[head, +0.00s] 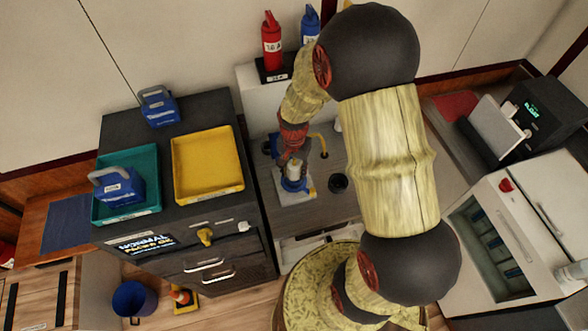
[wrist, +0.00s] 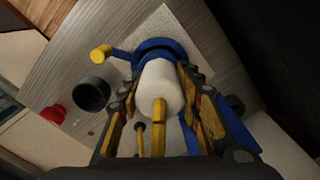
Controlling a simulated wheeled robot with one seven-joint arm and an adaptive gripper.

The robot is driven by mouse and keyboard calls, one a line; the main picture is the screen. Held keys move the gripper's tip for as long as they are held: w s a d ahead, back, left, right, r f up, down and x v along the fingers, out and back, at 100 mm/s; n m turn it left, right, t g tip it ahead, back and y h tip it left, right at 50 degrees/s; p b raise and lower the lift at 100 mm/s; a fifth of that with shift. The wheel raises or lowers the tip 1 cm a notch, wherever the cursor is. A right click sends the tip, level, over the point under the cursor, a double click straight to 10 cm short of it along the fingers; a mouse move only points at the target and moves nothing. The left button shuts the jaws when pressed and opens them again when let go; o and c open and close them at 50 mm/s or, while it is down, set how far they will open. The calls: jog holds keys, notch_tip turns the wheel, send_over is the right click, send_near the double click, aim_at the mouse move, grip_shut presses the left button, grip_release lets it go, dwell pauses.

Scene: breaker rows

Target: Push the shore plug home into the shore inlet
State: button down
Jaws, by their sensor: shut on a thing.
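The shore plug (wrist: 162,85) is a white cylinder with a yellow stripe, held between the yellow-padded fingers of my gripper (wrist: 160,105). Its far end meets the blue ring of the shore inlet (wrist: 160,46); how deep it sits is hidden. In the head view, the white plug (head: 294,169) stands roughly upright over the blue inlet (head: 293,185), which is mounted on a pale plate (head: 297,199) on the grey counter. My gripper (head: 291,160) is around the plug from above, and my wrist partly covers it.
A yellow tray (head: 207,163) and a teal tray (head: 127,204) sit on the dark cabinet at left. A red bottle (head: 271,42) stands behind.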

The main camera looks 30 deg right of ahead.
jog(key=shift+f+b, duration=0.35)
jog(key=shift+f, duration=0.25)
jog(key=c, duration=1.2)
grip_release()
jog(key=shift+o, duration=0.2)
notch_tip(320, 180, up, 12)
jog(key=shift+r, duration=0.1)
jog(key=shift+s+f+n, duration=0.2)
jog(key=shift+s+n, duration=0.15)
jog(key=shift+n, duration=0.35)
jog(key=shift+s+a+f+n+g, duration=0.15)
jog(key=shift+s+n, duration=0.1)
jog(key=shift+s, duration=0.2)
jog(key=shift+s+a+f+n+g, duration=0.15)
jog(key=shift+s+n, duration=0.1)
jog(key=shift+s, duration=0.15)
jog(key=s+a+r+n+t+b, duration=0.3)
jog(key=s+a+r+n+b, duration=0.1)
jog(key=s+r, duration=0.2)
jog(key=s+a+r+n+t+b, duration=0.3)
jog(key=s+a+r+n+b, duration=0.1)
jog(key=s+r, duration=0.2)
jog(key=shift+b+v, duration=0.35)
jog(key=shift+v, duration=0.5)
